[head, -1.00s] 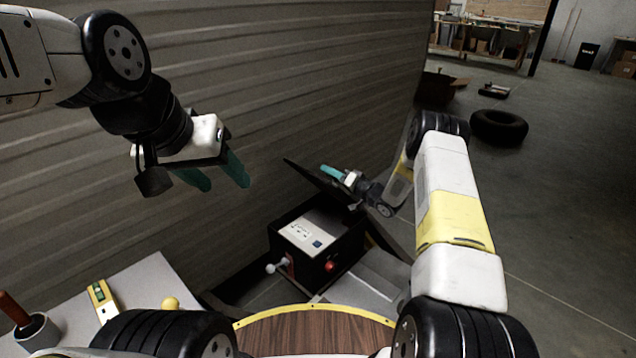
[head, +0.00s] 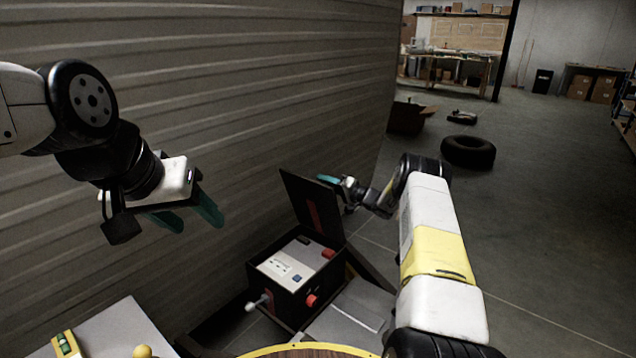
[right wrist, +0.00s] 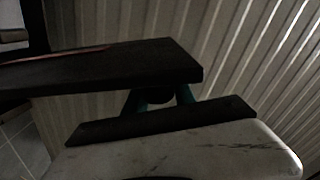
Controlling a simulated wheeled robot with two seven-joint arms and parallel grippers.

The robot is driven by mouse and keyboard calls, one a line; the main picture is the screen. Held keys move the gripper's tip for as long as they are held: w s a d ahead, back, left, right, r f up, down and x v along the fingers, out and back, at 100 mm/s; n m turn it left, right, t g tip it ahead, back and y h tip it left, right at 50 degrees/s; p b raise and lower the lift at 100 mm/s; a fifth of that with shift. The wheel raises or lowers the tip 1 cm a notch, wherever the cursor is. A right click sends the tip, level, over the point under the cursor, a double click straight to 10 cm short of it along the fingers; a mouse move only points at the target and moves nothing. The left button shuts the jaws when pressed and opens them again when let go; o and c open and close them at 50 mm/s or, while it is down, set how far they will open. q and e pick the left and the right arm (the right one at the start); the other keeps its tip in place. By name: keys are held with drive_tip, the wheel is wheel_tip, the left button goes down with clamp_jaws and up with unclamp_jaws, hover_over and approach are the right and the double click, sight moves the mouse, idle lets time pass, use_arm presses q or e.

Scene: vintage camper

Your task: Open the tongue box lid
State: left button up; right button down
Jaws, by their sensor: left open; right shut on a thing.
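The tongue box (head: 290,275) is a black box low beside the corrugated wall. My right gripper (head: 332,182) is shut on the lid's upper right edge. The right wrist view shows its teal fingers (right wrist: 160,104) partly hidden between dark flat pieces; I cannot tell which piece is the lid. My left gripper (head: 192,216) is open and empty in the air, up and left of the box.
The corrugated wall (head: 200,110) runs close behind the box and my left gripper. A grey surface with a yellow level (head: 66,346) is at the lower left. A tyre (head: 468,152) and an open carton (head: 408,117) lie on the floor beyond.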

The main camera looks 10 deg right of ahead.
drive_tip(key=shift+d+f, duration=0.1)
drive_tip(key=shift+f, duration=0.05)
drive_tip(key=c, duration=1.1)
unclamp_jaws()
drive_tip(key=shift+o, duration=0.2)
drive_tip(key=v, duration=0.7)
drive_tip(key=shift+s+d, duration=0.25)
drive_tip(key=shift+s, duration=0.05)
